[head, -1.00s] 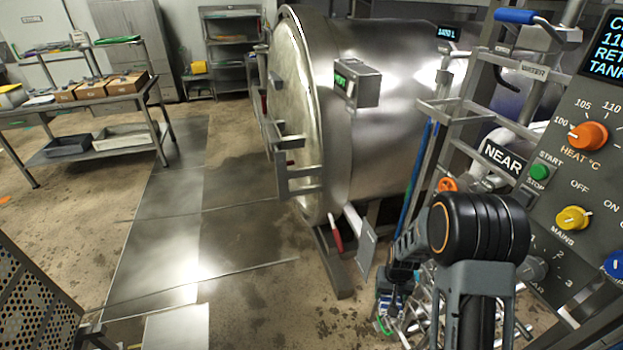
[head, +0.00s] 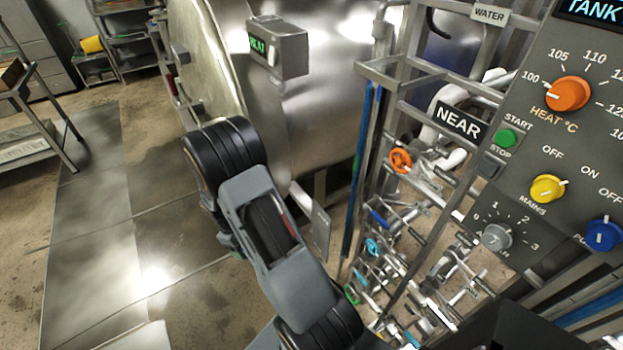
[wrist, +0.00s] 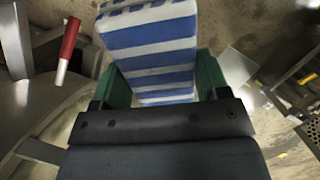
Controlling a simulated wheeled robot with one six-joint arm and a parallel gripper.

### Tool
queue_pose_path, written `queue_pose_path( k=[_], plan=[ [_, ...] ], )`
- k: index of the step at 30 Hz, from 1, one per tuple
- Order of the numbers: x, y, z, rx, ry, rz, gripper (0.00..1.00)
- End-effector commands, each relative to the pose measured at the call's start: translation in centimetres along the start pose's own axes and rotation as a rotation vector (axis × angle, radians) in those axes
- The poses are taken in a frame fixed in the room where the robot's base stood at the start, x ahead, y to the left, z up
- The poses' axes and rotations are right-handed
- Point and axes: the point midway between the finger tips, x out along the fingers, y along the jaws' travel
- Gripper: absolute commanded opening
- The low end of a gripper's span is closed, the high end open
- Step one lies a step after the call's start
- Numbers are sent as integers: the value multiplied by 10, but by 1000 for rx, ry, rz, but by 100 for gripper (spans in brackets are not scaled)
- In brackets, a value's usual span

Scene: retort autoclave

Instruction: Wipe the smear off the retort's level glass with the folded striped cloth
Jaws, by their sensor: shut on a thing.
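The folded blue-and-white striped cloth (wrist: 150,42) is held between the green fingers of my gripper (wrist: 162,80) in the wrist view. It sticks out beyond the fingers and touches nothing else that I can see. In the head view my arm hides the gripper and the cloth. The retort (head: 320,120) is the large steel cylinder behind my arm, with a small green-lit display box (head: 278,48) on its side. I cannot make out the level glass or the smear in either view.
A control panel (head: 535,150) with knobs stands close on the right. Pipes and small valves, one with an orange handwheel (head: 401,161), crowd a metal frame beside the retort. A red-and-white handle (wrist: 67,50) is left of the cloth. Open floor (head: 100,220) lies left.

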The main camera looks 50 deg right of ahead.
Motion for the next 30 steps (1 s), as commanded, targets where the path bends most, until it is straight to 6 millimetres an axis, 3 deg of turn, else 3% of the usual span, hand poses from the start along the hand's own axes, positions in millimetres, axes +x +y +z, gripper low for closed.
queue_pose_path(
  k=[1, 5, 9, 15, 21, 30],
  plan=[
    [11, 21, 15, -82, -93, 28, 50],
    [12, 76, 58, -316, -392, 160, 50],
    [2, 127, 98, -472, -677, 335, 50],
    [-23, 188, 144, -566, -962, 563, 50],
    [-49, 226, 173, -592, -1121, 716, 50],
    [-67, 251, 191, -599, -1196, 797, 50]
  ],
)
